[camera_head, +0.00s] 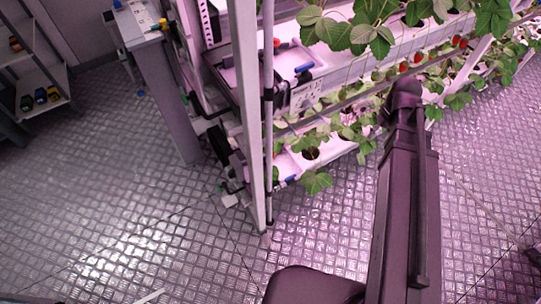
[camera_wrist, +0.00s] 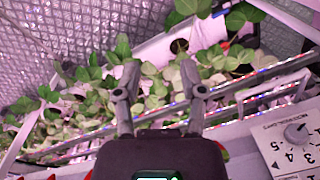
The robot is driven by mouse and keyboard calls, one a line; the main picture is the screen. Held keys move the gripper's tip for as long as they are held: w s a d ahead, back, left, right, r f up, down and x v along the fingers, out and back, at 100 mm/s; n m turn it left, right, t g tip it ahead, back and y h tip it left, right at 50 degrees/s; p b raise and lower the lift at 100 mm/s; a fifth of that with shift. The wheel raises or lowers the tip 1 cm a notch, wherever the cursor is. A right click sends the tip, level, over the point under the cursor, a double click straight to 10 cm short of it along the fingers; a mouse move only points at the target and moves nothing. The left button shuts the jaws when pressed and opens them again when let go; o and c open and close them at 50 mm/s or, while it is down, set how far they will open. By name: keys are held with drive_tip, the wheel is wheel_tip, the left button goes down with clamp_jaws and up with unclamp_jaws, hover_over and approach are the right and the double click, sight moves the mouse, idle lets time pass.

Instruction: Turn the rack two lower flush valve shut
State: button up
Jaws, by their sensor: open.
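A small blue lever (camera_head: 291,179), which looks like the lower flush valve, sits at the near end of the rack's lower white gutter (camera_head: 284,160) in the head view. Another blue handle (camera_head: 304,67) shows higher, at the end of the upper gutter. My gripper (camera_wrist: 163,88) is open and empty in the wrist view, its two fingers apart above strawberry leaves. The gripper itself cannot be made out in the head view, where my dark arm reaches to the rack's plants, right of both blue handles. I cannot tell the levers' exact angle.
A rack post (camera_head: 247,110) stands left of the levers. Strawberry leaves (camera_head: 316,182) hang close around the lower gutter. A white dial panel (camera_wrist: 292,140) and a rail lie near my gripper. The metal floor (camera_head: 120,210) at left is clear.

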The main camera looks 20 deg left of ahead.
drive_tip(key=w+a+f+n+b, duration=0.4)
drive_tip(key=w+a+f+b, duration=0.1)
drive_tip(key=f+b, duration=0.7)
drive_tip(key=w+a+f+n+g+y+b, duration=0.1)
drive_tip(key=w+a+f+n+b, duration=0.3)
drive_tip(key=f+b, duration=0.85)
drive_tip(key=w+a+f+n+b, duration=0.4)
drive_tip(key=w+a+f+b, duration=0.1)
drive_tip(key=f+b, duration=0.75)
drive_tip(key=w+a+n, duration=0.2)
drive_tip(key=a+n, duration=0.1)
drive_tip(key=a, duration=0.2)
drive_tip(key=w+a+n+g, duration=0.1)
drive_tip(key=w+a+n, duration=0.2)
drive_tip(key=a+n, duration=0.1)
drive_tip(key=w+a+n+g+y, duration=0.1)
drive_tip(key=w+a+n, duration=0.1)
drive_tip(key=a+n, duration=0.2)
drive_tip(key=shift+w+a+f+b, duration=0.15)
drive_tip(key=shift+w+a+f, duration=0.05)
drive_tip(key=shift+a, duration=0.4)
drive_tip(key=shift+w+a+f+b, duration=0.15)
drive_tip(key=shift+w+a+f, duration=0.05)
drive_tip(key=shift+a, duration=0.35)
drive_tip(key=shift+s, duration=0.1)
